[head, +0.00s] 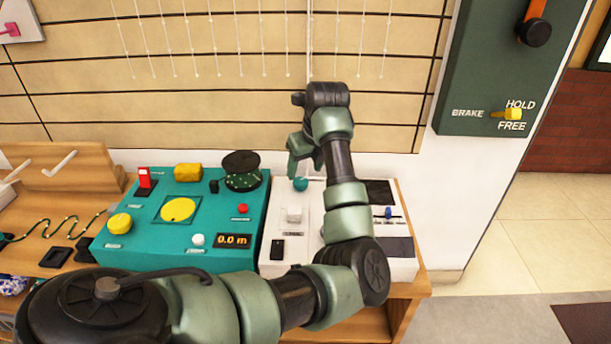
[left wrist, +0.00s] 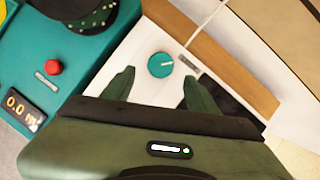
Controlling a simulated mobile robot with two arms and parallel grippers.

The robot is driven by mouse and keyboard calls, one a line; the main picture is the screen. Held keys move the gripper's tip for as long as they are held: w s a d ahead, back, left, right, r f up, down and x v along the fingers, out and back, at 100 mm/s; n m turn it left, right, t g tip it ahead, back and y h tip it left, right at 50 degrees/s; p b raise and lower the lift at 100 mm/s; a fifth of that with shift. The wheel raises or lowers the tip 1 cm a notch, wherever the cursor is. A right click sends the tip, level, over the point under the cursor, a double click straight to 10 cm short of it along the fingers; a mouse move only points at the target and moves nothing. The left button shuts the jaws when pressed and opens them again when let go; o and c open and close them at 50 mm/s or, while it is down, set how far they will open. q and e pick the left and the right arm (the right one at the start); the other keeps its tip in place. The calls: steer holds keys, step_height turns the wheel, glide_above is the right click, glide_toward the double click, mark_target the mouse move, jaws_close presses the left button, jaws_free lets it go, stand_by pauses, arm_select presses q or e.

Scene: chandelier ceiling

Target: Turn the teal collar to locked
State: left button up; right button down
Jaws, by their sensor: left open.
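The teal collar (head: 300,184) is a small round knob near the back left of the white panel (head: 278,222). In the left wrist view the teal collar (left wrist: 160,65) carries a pale mark at its right side. A small grey label plate (left wrist: 187,61) sits beside it, too small to read. My left gripper (head: 293,168) is open above the collar in the head view. In the left wrist view its two fingers (left wrist: 158,78) stand apart on either side of the collar. I cannot tell whether they touch it. My right gripper is not in view.
A teal console (head: 150,250) with a dark cap (head: 242,170), buttons and a display stands left of the white panel. A white block (head: 294,214) and a blue-handled switch (head: 389,213) are on the white panel. A wall brake panel (head: 470,75) is at the upper right.

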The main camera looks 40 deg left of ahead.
mark_target(301, 181)
arm_select(q)
steer(key=x, duration=0.4)
steer(key=shift+w+a+f, duration=0.1)
steer(key=shift+f, duration=0.05)
steer(key=shift+a+f, duration=0.2)
steer(key=shift+f, duration=0.2)
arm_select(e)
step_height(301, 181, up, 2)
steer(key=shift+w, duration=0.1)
arm_select(q)
jaws_close()
